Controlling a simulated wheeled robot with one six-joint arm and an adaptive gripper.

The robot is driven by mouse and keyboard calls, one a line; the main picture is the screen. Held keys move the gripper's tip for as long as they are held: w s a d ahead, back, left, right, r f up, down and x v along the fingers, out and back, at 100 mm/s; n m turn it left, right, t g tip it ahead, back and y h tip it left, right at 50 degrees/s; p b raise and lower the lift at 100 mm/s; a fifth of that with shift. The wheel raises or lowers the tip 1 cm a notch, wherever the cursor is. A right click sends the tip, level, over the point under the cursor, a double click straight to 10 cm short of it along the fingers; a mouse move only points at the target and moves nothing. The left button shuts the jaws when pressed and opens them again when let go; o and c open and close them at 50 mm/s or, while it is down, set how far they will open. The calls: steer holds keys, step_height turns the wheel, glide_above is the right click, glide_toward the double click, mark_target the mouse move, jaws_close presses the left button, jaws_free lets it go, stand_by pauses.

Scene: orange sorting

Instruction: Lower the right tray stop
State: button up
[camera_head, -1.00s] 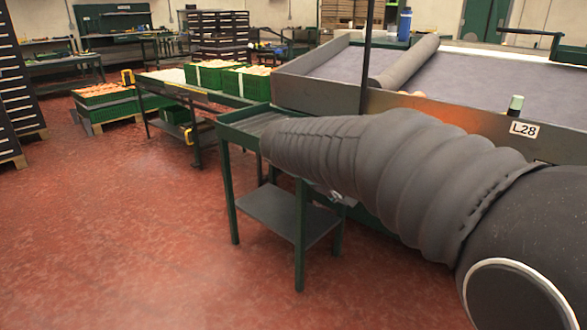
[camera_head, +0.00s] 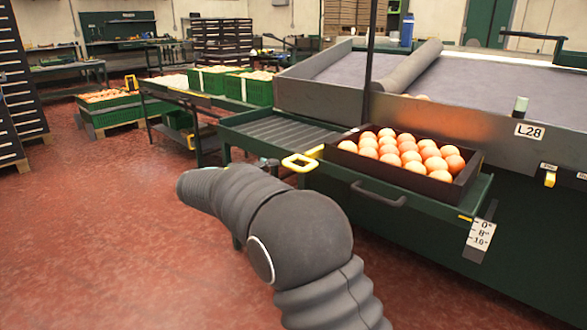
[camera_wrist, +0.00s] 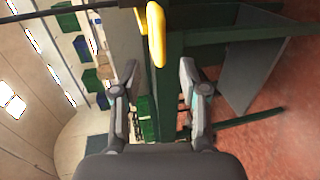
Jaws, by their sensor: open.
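A yellow loop handle (camera_head: 302,160), which looks like the tray stop, stands at the front edge of the green roller shelf (camera_head: 235,119), at the left end of the dark tray (camera_head: 476,159). It also shows in the wrist view (camera_wrist: 156,35) as an upright yellow bar at the top. My gripper (camera_wrist: 158,72) is open and empty, its two fingers spread left and right just below the bar in the picture. The bar does not appear to be between the fingers; the exact gap cannot be told. In the head view my arm hides most of the gripper.
Several oranges (camera_head: 408,150) fill the dark tray. A dark handle (camera_head: 378,193) juts from the shelf front, with an angle scale (camera_head: 481,234) to its right. A thin dark post (camera_head: 370,60) rises behind. Red floor (camera_head: 110,240) is clear at left.

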mark_target(292, 168)
steer(key=x, duration=1)
steer(key=shift+w, duration=0.1)
steer(key=shift+c, duration=0.2)
jaws_close()
